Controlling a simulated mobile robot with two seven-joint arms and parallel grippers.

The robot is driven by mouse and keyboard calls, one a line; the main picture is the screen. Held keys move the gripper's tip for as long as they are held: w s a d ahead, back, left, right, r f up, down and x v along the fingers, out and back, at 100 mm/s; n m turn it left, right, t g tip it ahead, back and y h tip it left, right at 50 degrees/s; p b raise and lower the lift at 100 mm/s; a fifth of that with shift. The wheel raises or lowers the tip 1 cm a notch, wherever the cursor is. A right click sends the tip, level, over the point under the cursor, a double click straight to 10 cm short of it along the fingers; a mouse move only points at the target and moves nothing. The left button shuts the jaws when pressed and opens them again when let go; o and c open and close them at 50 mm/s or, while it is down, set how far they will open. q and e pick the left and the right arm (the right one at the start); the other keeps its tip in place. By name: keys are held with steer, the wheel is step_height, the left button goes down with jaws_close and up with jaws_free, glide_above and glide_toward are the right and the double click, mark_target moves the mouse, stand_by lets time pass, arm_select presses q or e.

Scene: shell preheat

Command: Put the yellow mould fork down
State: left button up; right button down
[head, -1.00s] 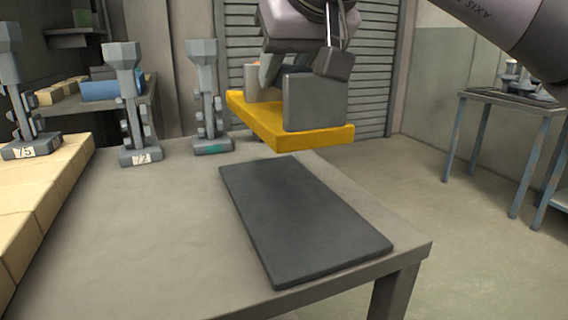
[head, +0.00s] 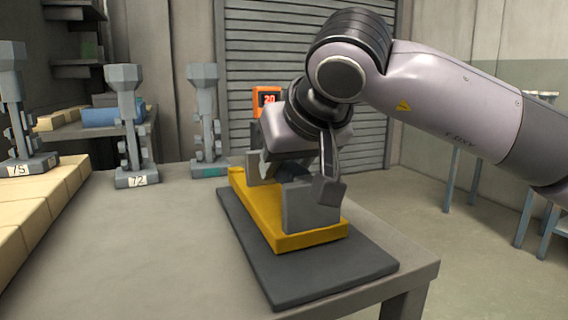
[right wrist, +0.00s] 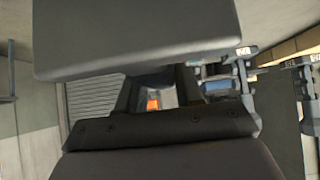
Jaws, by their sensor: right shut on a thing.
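The yellow mould fork (head: 262,213) is a long yellow bar with grey upright blocks on it. In the head view it lies lengthwise over the dark grey mat (head: 345,265), level and at or very close to its surface; I cannot tell for sure whether it touches. My right gripper (head: 297,172) is above the fork, between its grey blocks, and is shut on it. The exact grip is partly hidden by the gripper. The right wrist view shows mostly close dark and grey parts, with no yellow. My left gripper is not in view.
The grey table (head: 130,255) is clear left of the mat. Grey stands (head: 205,120) and (head: 126,125) rise at the table's back. Pale blocks (head: 40,200) line the left. An orange display reading 20 (head: 266,100) is behind the gripper.

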steer(key=shift+f, duration=0.15)
steer(key=c, duration=0.7)
jaws_free()
steer(key=shift+c, duration=0.2)
